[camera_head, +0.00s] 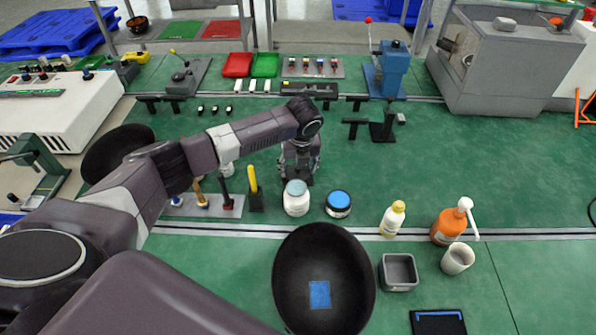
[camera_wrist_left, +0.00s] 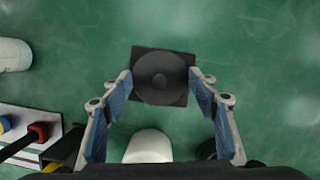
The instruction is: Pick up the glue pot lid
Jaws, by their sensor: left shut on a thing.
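My left gripper (camera_head: 300,172) reaches down over the green bench, just behind a white pot (camera_head: 296,203) with a pale blue-grey top. In the left wrist view, the gripper's two blue-padded fingers (camera_wrist_left: 161,85) stand apart around a dark round piece, taken as the glue pot lid (camera_wrist_left: 160,77). A black square (camera_wrist_left: 140,57) shows around the round piece. Whether the piece is clear of the surface cannot be told. Part of a white rounded thing (camera_wrist_left: 148,147) shows between the fingers. My right gripper is not in view.
A dark jar with a blue top (camera_head: 338,203) stands right of the white pot. A tool holder (camera_head: 215,208) and a yellow-handled tool (camera_head: 253,180) stand left. A yellow-capped bottle (camera_head: 393,218), orange pump bottle (camera_head: 450,225) and grey bin (camera_head: 398,272) stand to the right.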

